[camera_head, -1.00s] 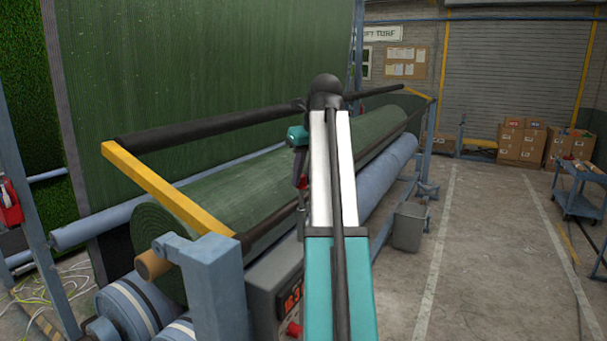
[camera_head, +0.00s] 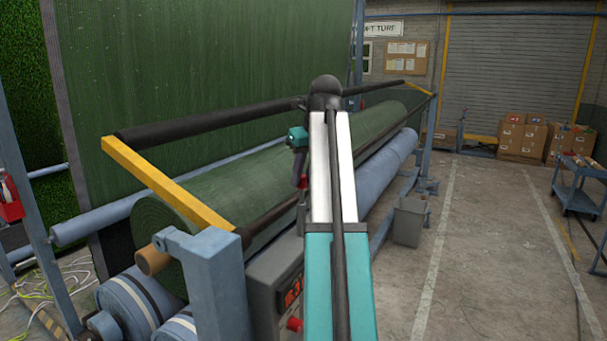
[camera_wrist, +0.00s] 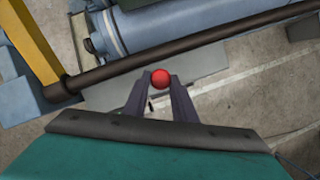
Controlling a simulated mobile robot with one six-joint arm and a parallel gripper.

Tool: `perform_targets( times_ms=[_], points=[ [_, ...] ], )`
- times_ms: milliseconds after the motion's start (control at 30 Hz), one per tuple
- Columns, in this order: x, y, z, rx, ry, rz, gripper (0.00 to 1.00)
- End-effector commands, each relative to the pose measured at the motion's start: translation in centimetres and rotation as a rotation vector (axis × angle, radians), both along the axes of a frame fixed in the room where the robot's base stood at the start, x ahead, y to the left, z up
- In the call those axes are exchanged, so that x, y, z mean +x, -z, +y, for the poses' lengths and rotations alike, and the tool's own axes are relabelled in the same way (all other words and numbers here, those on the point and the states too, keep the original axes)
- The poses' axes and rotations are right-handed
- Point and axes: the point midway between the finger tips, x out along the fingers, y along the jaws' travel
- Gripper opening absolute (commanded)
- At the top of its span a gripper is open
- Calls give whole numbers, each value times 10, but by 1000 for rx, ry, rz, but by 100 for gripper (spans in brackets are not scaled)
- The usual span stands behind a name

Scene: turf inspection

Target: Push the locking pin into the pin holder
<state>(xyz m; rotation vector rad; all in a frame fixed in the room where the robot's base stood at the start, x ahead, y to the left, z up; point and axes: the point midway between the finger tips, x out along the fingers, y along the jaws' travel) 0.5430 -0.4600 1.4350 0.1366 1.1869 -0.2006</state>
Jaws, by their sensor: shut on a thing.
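My gripper (camera_wrist: 160,88) is shut on a round red knob (camera_wrist: 160,78), which I take to be the head of the locking pin. The two dark fingers stand on either side of the knob. The pin's shaft is hidden below the knob. In the wrist view, the knob appears over a grey surface (camera_wrist: 120,92) close to a dark bar (camera_wrist: 190,52); I cannot tell whether it touches anything. I cannot make out the pin holder in either view.
A large green turf roll (camera_head: 225,190) lies on the machine's blue rollers (camera_head: 395,150). A yellow arm (camera_head: 165,182) and a blue post (camera_head: 215,285) stand at the near end. A grey control box (camera_head: 270,290) is beside my arm.

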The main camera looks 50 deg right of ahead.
Motion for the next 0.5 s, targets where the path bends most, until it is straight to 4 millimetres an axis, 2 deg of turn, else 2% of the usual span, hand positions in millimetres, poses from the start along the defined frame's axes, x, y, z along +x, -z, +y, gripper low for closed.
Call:
perform_targets(
  times_ms=[500],
  points=[
    [0, 9, 0, 0, 0, 0, 2]
  ],
)
